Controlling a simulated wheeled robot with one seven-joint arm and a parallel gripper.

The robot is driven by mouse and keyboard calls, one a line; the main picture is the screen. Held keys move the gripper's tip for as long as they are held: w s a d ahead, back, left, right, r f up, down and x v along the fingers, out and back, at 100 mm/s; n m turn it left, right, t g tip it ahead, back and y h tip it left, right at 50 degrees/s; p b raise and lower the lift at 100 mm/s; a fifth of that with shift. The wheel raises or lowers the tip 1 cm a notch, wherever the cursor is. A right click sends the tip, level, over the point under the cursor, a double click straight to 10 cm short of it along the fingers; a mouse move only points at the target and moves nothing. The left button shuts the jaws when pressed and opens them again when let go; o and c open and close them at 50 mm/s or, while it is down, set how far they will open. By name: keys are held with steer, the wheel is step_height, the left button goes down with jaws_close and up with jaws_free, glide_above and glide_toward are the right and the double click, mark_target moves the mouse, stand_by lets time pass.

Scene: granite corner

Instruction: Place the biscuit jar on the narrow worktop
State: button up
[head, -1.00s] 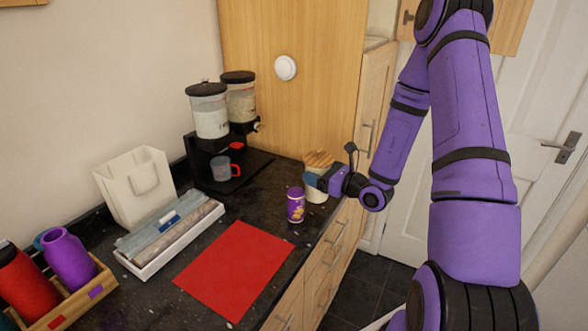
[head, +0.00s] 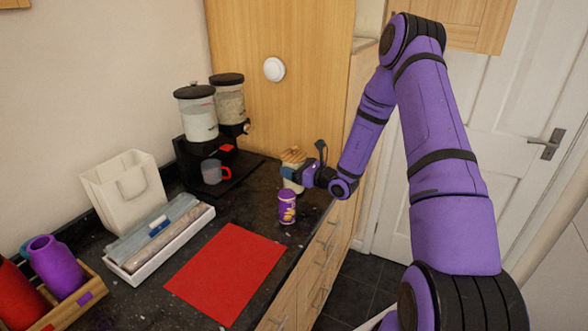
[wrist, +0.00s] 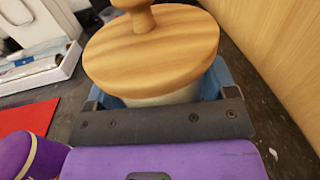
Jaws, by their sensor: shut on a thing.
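The biscuit jar is a pale jar with a wooden, knobbed lid (head: 293,156). In the wrist view the lid (wrist: 150,50) fills the upper middle and hides most of the body. My gripper (head: 291,174) is shut on the jar, with blue fingers around its body below the lid. The jar is upright, over the far right part of the dark speckled worktop (head: 240,208). Its base is partly hidden by a purple can, so I cannot tell whether it touches the worktop.
The purple can (head: 287,207) stands just in front of the jar. A red mat (head: 227,272) lies nearer. The dispenser (head: 195,115) and a grey mug (head: 211,171) are to the left. A tall wooden cabinet (head: 290,40) rises behind. The worktop's right edge is close.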

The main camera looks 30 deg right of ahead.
steer(key=shift+f, duration=0.2)
steer(key=shift+f, duration=0.15)
steer(key=o, duration=1.3)
